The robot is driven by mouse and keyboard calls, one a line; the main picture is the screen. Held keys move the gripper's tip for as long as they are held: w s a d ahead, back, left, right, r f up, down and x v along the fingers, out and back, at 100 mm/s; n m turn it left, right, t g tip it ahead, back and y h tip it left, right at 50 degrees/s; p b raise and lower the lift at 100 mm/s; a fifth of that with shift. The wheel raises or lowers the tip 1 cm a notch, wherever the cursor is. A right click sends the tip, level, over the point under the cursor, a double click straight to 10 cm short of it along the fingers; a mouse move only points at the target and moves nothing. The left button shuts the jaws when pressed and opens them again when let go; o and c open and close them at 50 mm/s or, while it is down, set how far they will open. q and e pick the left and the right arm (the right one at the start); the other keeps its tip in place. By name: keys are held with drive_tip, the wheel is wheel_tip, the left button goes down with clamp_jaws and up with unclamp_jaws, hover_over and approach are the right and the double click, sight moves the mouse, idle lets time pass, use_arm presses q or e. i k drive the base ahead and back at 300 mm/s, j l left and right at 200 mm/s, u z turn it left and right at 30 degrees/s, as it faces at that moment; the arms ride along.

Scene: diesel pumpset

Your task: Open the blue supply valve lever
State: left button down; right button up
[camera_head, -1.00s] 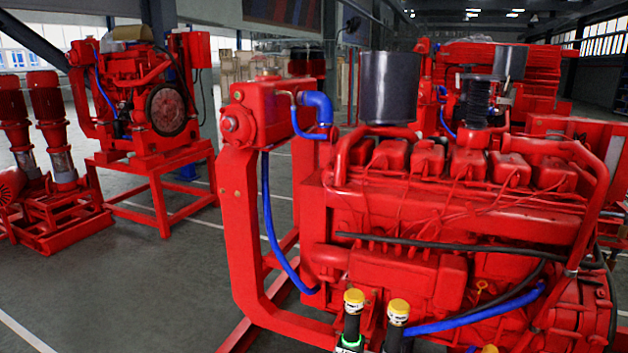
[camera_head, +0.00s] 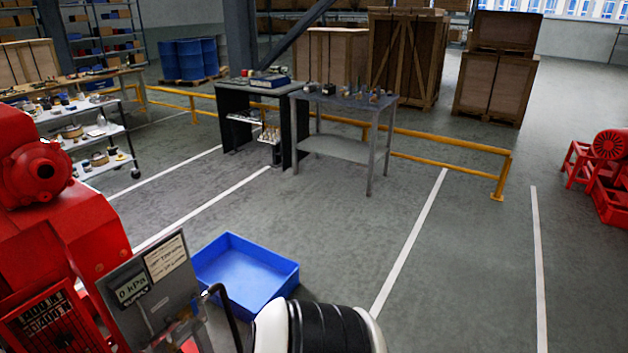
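No blue valve lever can be made out in this view. A grey panel (camera_head: 152,288) stands at the lower left beside the red machine. It carries a display label reading "0 kPa" (camera_head: 132,289) and a white sign (camera_head: 166,257) whose text is too small to read. Its lower part runs into small, unclear parts near the bottom edge. Neither of my grippers is in view.
A blue open tray (camera_head: 246,272) lies on the floor beyond the panel. The red machine (camera_head: 60,235) fills the left edge. Farther back are a grey table (camera_head: 345,148), a yellow rail (camera_head: 450,141) and wooden crates (camera_head: 408,55). The floor at right centre is clear.

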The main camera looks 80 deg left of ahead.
sight(195, 309)
drive_tip(key=u, duration=3.65)
